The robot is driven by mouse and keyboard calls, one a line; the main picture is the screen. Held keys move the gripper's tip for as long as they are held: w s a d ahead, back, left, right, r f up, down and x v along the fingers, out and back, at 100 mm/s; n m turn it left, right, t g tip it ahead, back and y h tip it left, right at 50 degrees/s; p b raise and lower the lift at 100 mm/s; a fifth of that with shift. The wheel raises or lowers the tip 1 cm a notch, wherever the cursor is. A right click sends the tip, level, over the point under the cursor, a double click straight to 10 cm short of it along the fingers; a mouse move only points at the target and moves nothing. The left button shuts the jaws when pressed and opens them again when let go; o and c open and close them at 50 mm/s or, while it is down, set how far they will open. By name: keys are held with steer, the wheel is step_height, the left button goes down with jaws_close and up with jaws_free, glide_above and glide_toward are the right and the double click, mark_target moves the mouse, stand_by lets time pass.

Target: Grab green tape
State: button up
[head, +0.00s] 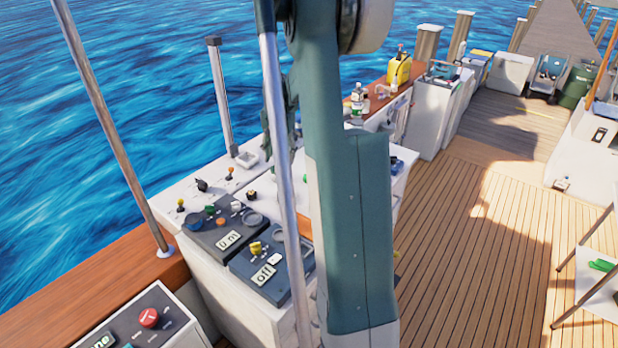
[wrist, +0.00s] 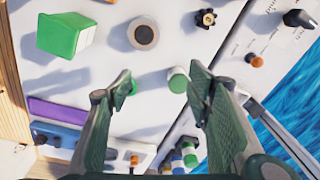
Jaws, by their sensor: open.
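My gripper (wrist: 158,77) is open in the wrist view, its two green fingers spread above a white surface, with nothing held between them. A small green-and-white round piece (wrist: 178,79) shows beside the right fingertip, and a small green piece (wrist: 132,87) shows by the left fingertip, partly covered by it. A larger green block-like object (wrist: 62,36) lies at the upper left, apart from the fingers. I cannot tell which of these green things is the tape. In the head view my arm covers the middle and the gripper's fingertips cannot be made out.
A round object with a dark centre (wrist: 143,33) and a black knob (wrist: 206,17) are at the top of the wrist view. Several coloured small items stand below, between the fingers. In the head view, control panels (head: 228,239) stand at left; the wooden deck (head: 480,270) is clear.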

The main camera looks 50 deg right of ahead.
steer(key=s+d+f+m, duration=0.1)
steer(key=d+f, duration=0.1)
steer(key=d, duration=0.2)
steer(key=s+d+f+m+p, duration=0.1)
steer(key=d+f, duration=0.2)
steer(key=d, duration=0.2)
steer(key=s+d+f+m+g+p, duration=0.1)
steer(key=d+f, duration=0.2)
steer(key=d, duration=0.2)
steer(key=shift+s+d+f+y, duration=0.1)
steer(key=shift+s+y, duration=0.2)
steer(key=shift+y, duration=0.1)
steer(key=shift+f, duration=1.3)
steer(key=shift+a+f+p, duration=0.2)
steer(key=shift+f+p, duration=0.1)
steer(key=shift+f, duration=2.3)
steer(key=c, duration=1)
